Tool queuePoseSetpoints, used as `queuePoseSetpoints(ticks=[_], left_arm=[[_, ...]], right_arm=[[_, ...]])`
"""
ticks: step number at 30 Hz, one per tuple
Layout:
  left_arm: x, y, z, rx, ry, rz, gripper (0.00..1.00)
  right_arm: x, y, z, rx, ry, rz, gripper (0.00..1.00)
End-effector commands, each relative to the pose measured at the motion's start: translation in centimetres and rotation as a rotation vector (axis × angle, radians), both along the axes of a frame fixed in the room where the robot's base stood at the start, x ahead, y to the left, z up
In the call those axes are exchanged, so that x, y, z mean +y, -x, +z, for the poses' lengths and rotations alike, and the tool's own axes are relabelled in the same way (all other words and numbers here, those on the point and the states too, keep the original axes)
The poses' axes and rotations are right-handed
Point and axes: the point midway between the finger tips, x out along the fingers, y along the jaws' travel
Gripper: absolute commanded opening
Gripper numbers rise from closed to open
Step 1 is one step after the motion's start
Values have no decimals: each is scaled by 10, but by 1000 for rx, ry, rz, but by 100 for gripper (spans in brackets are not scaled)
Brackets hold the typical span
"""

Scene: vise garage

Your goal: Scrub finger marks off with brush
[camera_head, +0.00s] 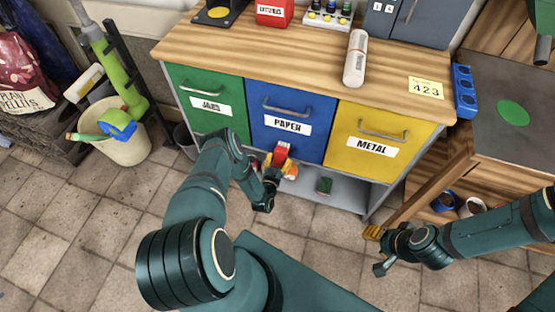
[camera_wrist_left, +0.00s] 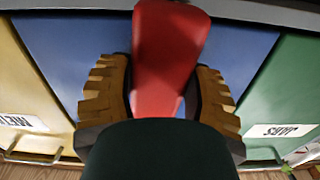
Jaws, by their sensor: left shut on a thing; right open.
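My left gripper (camera_head: 279,168) is shut on a red object, probably the brush (camera_head: 281,153), low in front of the blue PAPER drawer (camera_head: 310,142). In the left wrist view the red body (camera_wrist_left: 168,55) sits between the ridged yellow fingers of the left gripper (camera_wrist_left: 160,95), with the blue front (camera_wrist_left: 255,45) behind it. Its bristles are not visible, and I cannot tell whether it touches the drawer. No finger marks can be made out. My right gripper (camera_head: 375,245) is open and empty, low at the right before the cabinet.
The green JARS drawer (camera_head: 228,122) and yellow METAL drawer (camera_head: 350,154) flank the blue one. A white bottle (camera_head: 355,60) lies on the wooden top (camera_head: 280,62). A beige bucket (camera_head: 128,148) stands left; a workbench (camera_head: 500,140) stands right. Tiled floor (camera_head: 100,215) lies open in front.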

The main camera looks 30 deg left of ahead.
Motion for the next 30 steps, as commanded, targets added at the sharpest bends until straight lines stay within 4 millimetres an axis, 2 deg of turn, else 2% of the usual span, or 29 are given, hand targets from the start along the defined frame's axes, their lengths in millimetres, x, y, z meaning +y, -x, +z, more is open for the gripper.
queuePoseSetpoints(ticks=[10,15,23,30], left_arm=[[-29,-6,0,-1,2,-1,21],[-36,-8,0,-1,0,-2,21],[-30,-9,1,-2,-1,1,21],[-10,-7,1,-4,-3,3,21]], right_arm=[[0,0,0,0,0,0,47],[0,0,0,0,0,0,47],[0,0,0,0,0,0,47],[0,0,0,0,0,0,47]])
